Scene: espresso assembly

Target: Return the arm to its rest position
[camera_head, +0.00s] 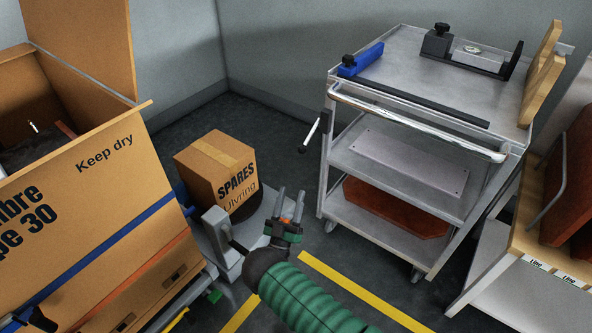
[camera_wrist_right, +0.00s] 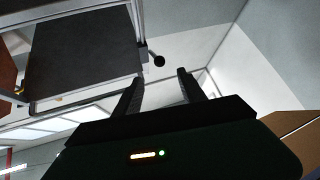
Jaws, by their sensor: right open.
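My right gripper (camera_head: 289,207) is at the lower middle of the head view, on my green-sleeved arm, pointing up in the picture. Its two dark fingers are apart with nothing between them. It appears just right of a cardboard box marked SPARES (camera_head: 218,172); I cannot tell the exact distance. In the right wrist view the two fingers (camera_wrist_right: 162,88) stand apart and empty, with pale wall behind them. A dark piece at the lower left edge of the head view may be part of my left arm; its fingers cannot be made out.
A grey cart (camera_head: 420,160) with shelves stands at the right, a blue block (camera_head: 361,60) and black fixture (camera_head: 470,52) on top. A large open carton (camera_head: 110,215) fills the left. A shelf with brown items (camera_head: 569,185) is at far right.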

